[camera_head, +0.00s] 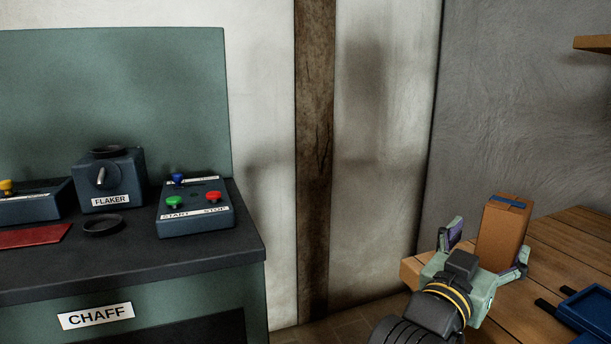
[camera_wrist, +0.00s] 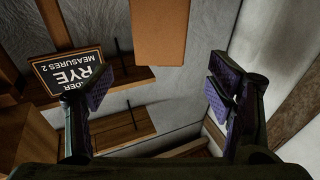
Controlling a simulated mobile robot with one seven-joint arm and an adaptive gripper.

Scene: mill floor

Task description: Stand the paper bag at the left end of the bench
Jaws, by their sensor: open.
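The brown paper bag (camera_head: 502,235) with a blue band near its top is upright at the left end of the wooden bench (camera_head: 560,236). Its base is hidden behind my gripper (camera_head: 487,247), so I cannot tell if it touches the bench. My gripper is open, with one finger to each side of the bag in the head view. In the wrist view the bag (camera_wrist: 160,30) fills the top middle, with gaps between it and both fingers of my gripper (camera_wrist: 160,88).
A blue tray (camera_head: 588,312) lies on the bench at right. A dark cabinet marked CHAFF (camera_head: 150,270) stands at left, bearing a flaker (camera_head: 110,178) and a button box (camera_head: 196,208). The wrist view shows a RYE sign (camera_wrist: 72,75) and wall shelves (camera_wrist: 118,125).

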